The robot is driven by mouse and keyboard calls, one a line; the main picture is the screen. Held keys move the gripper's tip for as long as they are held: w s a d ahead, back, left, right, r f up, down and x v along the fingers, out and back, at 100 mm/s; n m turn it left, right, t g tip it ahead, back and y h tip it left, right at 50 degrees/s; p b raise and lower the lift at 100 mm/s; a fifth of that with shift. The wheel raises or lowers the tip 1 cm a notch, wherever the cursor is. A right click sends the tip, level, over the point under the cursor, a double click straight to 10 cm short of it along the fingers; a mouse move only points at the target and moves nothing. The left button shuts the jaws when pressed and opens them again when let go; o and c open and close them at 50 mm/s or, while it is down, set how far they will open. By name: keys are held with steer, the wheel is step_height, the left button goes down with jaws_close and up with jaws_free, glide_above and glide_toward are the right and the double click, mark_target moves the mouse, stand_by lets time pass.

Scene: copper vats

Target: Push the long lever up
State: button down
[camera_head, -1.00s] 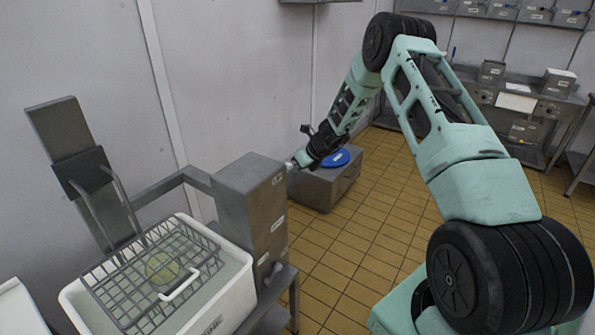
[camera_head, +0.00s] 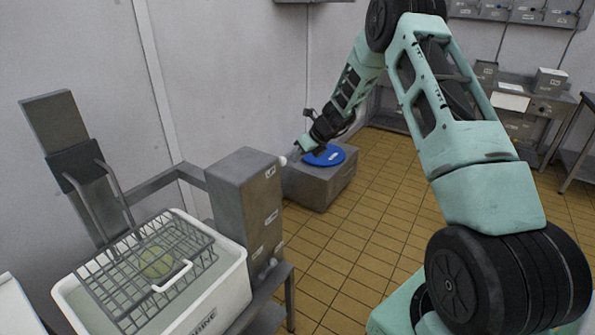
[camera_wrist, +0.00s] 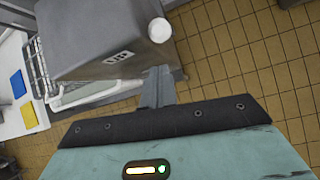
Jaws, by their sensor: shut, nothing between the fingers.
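A tall grey metal box (camera_head: 240,205) stands beside the white tub. A white round knob (camera_head: 283,160), seemingly the end of the long lever, sticks out at its upper right edge; the shaft is hidden. The wrist view shows the knob (camera_wrist: 159,30) at the corner of the box (camera_wrist: 90,35), near an "UP" label (camera_wrist: 119,57). My gripper (camera_head: 300,147) is shut and empty, just right of and slightly above the knob in the head view, apart from it. Its fingers (camera_wrist: 157,88) point toward the box in the wrist view.
A white tub (camera_head: 235,290) with a wire basket (camera_head: 120,265) holding a round greenish thing (camera_head: 156,262) stands at left. A short handle (camera_head: 268,268) sits low on the box. A low grey block (camera_head: 315,190) with a blue disc (camera_head: 325,156) is behind. Tiled floor at right is open.

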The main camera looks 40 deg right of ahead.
steer(key=shift+d+r+b, duration=0.15)
steer(key=shift+r+b, duration=0.15)
steer(key=shift+r, duration=1.85)
steer(key=c, duration=2.1)
jaws_free()
steer(key=shift+c, duration=0.2)
